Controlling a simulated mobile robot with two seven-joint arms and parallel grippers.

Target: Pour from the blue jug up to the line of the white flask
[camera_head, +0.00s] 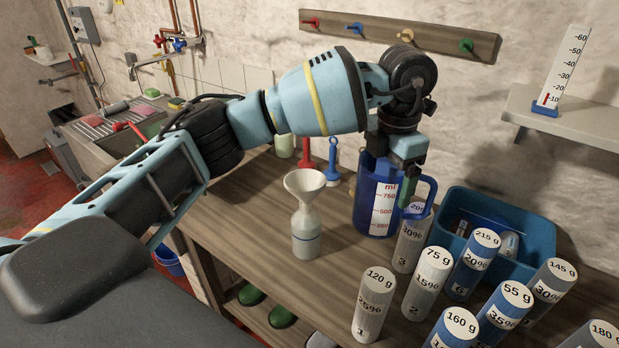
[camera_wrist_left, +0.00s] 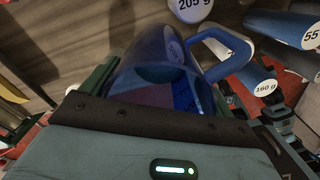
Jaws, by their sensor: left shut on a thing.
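The blue jug (camera_head: 376,194), with a white scale in ml and red markings, stands upright at the back of the wooden bench, its handle to the right. My left gripper (camera_head: 405,170) is shut on the blue jug from above, and my arm hides part of its rim. In the left wrist view the jug (camera_wrist_left: 165,75) fills the space in front of the gripper, and its inside shows dark blue. The white flask (camera_head: 306,236) stands on the bench left of the jug, with a white funnel (camera_head: 305,184) in its neck and a thin line around its body.
Several labelled cylinders (camera_head: 373,303) stand right of and in front of the jug. A blue bin (camera_head: 545,232) holding bottles is at the right. Red and blue brushes (camera_head: 332,164) are behind the flask. A sink (camera_head: 110,125) is at the left. Bench left of the flask is clear.

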